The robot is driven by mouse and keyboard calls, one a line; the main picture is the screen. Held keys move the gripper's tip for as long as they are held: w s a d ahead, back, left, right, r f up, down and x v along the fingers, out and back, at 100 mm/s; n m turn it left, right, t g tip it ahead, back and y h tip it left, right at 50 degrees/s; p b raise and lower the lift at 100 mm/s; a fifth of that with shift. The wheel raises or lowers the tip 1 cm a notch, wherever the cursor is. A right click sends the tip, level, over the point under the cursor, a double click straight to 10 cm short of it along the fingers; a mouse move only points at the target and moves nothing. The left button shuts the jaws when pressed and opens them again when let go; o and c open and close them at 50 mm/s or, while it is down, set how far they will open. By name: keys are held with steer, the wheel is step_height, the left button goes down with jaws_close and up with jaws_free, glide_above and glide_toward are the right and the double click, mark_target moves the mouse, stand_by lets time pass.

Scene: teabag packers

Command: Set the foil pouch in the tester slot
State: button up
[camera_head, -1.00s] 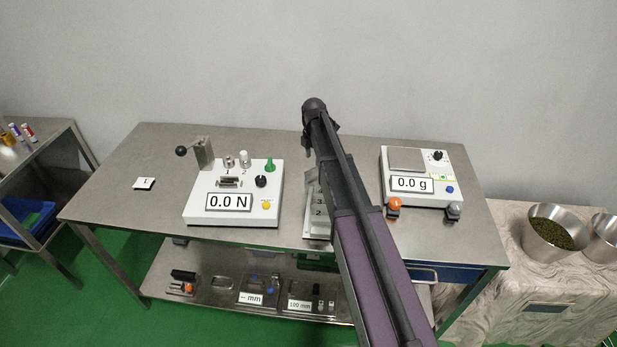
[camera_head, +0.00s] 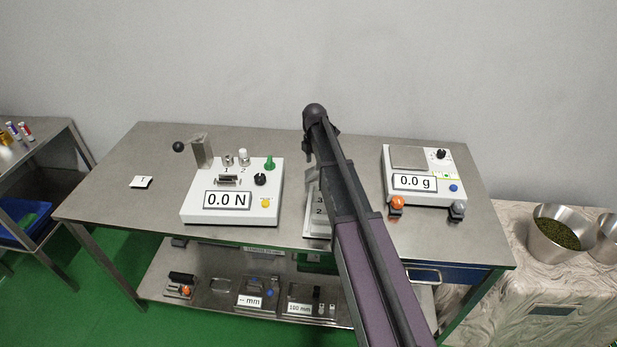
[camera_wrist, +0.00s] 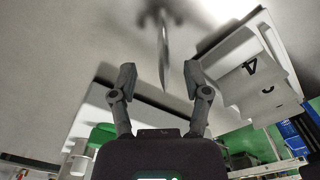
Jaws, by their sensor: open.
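The white tester (camera_head: 225,215) stands on the steel table's left half and shows 0.0 N. Its dark slot fixture (camera_head: 228,180) is on top, with a grey lever block behind. In the wrist view my gripper (camera_wrist: 160,80) is open. A thin grey sheet (camera_wrist: 163,50), seen edge-on, stands between its fingers with gaps on both sides; it may be the foil pouch, but I cannot tell for sure. The white numbered rack (camera_head: 318,221) is partly hidden behind my arm; it also shows right of the fingers in the wrist view (camera_wrist: 240,70). My arm mostly hides the gripper in the head view.
A white scale (camera_head: 425,165) reading 0.0 g stands at the right, with orange and grey knobs in front. A small white tag (camera_head: 141,182) lies at the left. Several fixtures sit on the lower shelf.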

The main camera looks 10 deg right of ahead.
mark_target(314, 165)
steer(key=shift+f+b, duration=0.6)
steer(key=shift+f, duration=0.3)
steer(key=c, duration=0.8)
steer(key=shift+c, duration=0.2)
steer(key=shift+r, duration=0.15)
step_height(314, 165, up, 10)
steer(key=p, duration=1)
